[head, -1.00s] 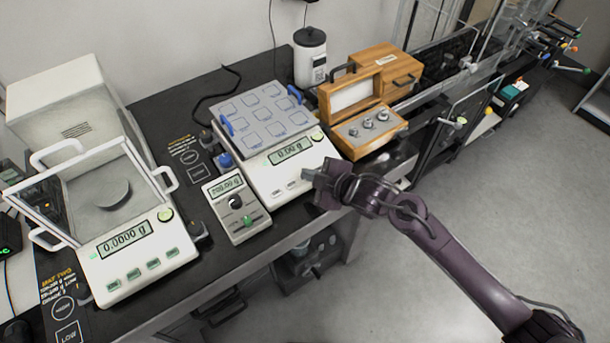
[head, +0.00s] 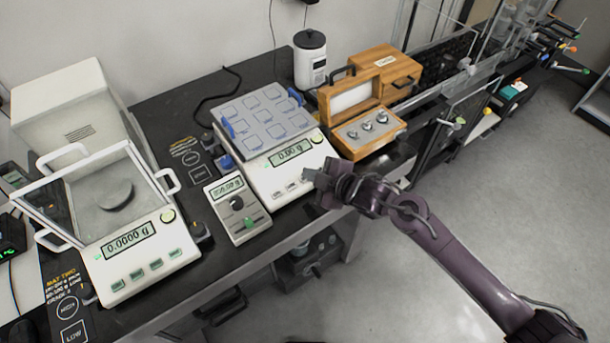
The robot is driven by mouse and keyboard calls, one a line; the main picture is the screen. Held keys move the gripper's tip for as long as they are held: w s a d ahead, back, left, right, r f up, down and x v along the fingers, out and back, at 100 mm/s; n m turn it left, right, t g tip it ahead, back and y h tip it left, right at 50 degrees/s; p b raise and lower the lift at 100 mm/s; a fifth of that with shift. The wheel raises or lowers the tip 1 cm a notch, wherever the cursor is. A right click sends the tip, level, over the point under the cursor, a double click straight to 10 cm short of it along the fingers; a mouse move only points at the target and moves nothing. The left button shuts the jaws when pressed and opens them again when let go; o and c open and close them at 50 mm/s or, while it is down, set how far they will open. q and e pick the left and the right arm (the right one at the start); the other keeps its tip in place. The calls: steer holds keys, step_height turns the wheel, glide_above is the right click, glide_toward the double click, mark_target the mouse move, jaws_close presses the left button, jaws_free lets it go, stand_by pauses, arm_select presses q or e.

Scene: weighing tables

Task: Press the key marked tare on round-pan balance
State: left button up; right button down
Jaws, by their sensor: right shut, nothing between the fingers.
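The round-pan balance (head: 139,258) is the white one at the left of the bench. Its round grey pan (head: 115,194) sits inside a clear shield with a white frame. A row of several green keys (head: 136,277) runs along its front below the display; their markings are too small to read. My right gripper (head: 309,180) is shut and empty. It is at the front right corner of another white balance (head: 292,168), well to the right of the round-pan balance. I cannot tell whether it touches that balance. My left gripper is not in view.
A blue-grey gridded tray (head: 263,121) covers the middle balance. A small handheld-style meter (head: 238,210) stands between the balances. A wooden weight box (head: 367,133) and a white canister (head: 310,60) stand behind.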

steer(key=r+p, duration=0.3)
steer(key=s+d+r+p, duration=0.1)
steer(key=p, duration=0.1)
steer(key=shift+s+r, duration=0.1)
steer(key=shift+r, duration=0.25)
stand_by(0.7)
